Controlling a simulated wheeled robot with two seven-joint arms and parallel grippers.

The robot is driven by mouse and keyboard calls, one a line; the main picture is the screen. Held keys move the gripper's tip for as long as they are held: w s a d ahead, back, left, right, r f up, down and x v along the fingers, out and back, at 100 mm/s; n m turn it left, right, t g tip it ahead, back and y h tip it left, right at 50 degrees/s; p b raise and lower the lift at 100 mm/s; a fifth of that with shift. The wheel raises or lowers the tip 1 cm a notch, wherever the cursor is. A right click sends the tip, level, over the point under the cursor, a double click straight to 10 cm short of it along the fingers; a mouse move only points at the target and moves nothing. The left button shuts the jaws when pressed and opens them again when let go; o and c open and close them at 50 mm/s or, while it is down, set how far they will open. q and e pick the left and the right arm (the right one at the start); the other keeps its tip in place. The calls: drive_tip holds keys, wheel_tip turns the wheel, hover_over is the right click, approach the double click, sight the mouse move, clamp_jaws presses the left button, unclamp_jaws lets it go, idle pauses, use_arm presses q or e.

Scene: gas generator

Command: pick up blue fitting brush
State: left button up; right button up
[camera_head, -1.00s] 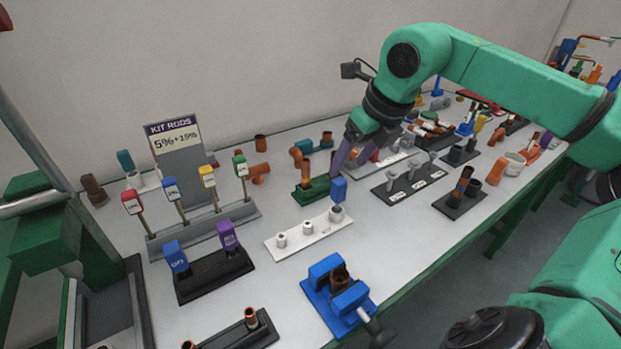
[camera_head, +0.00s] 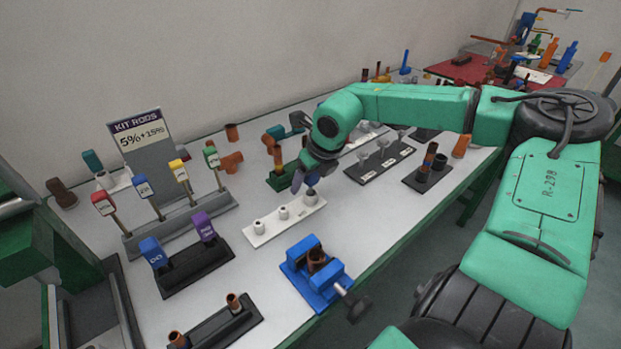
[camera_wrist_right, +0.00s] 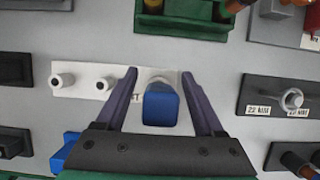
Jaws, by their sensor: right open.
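The blue fitting brush (camera_wrist_right: 160,108) stands on the right end of a white holder (camera_wrist_right: 68,80) with small white pegs. In the head view the white holder (camera_head: 262,232) lies on the table, and the brush (camera_head: 312,180) is partly covered by my right gripper (camera_head: 298,184). In the right wrist view my right gripper (camera_wrist_right: 159,75) is open. Its two purple fingers are on either side of the blue brush, with a gap on each side. My left gripper is not in view.
A blue vise (camera_head: 312,270) stands in front of the holder near the table edge. A dark stand (camera_head: 200,262) with blue and purple blocks is to its left. A green fixture (camera_wrist_right: 190,22) and a dark fitting stand (camera_head: 380,165) are close by.

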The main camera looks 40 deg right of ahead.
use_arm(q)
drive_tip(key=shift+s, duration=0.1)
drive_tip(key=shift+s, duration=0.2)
use_arm(e)
clamp_jaws()
drive_tip(key=shift+r, duration=0.1)
